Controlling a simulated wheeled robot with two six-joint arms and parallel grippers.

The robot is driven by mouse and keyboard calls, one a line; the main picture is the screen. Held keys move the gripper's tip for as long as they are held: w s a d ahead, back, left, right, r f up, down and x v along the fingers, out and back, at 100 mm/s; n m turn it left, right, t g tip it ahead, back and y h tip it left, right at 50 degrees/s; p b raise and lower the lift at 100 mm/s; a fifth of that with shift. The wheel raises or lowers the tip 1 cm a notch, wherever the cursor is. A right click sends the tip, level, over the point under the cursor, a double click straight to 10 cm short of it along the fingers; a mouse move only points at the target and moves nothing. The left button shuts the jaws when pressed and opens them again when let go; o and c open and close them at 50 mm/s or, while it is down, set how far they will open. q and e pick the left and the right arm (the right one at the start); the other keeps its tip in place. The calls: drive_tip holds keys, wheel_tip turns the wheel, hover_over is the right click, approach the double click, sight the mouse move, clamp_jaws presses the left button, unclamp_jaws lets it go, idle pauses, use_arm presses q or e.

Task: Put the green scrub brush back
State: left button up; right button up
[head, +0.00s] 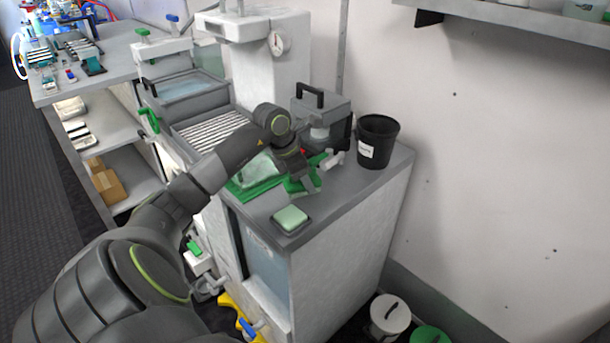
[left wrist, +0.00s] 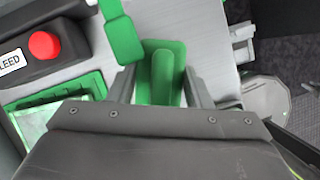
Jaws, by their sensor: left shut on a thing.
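The green scrub brush (left wrist: 162,70) sits between the two fingers of my left gripper (left wrist: 160,88) in the left wrist view, its raised grip running along the middle. In the head view my left gripper (head: 300,182) is low over the grey bench top, and green parts of the brush (head: 291,188) show around its fingers. The gripper is shut on the brush. The brush's underside is hidden, so I cannot tell whether it touches the bench. My right gripper is not in view.
A green tray (head: 243,189) lies left of the gripper. A grey dish with a pale green sponge (head: 291,217) is near the front edge. A black bucket (head: 377,141) stands at the back right. A red button (left wrist: 44,45) is close by.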

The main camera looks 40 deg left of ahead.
use_arm(q)
drive_tip(key=shift+s, duration=0.15)
drive_tip(key=shift+w+d+f+b, duration=0.2)
drive_tip(key=shift+b, duration=0.1)
drive_tip(key=o, duration=0.6)
drive_tip(key=shift+c, duration=0.2)
drive_tip(key=o, duration=0.3)
drive_tip(key=shift+a, duration=0.1)
drive_tip(key=shift+s, duration=0.1)
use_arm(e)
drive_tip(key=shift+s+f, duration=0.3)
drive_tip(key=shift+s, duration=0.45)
use_arm(q)
drive_tip(key=shift+r, duration=0.1)
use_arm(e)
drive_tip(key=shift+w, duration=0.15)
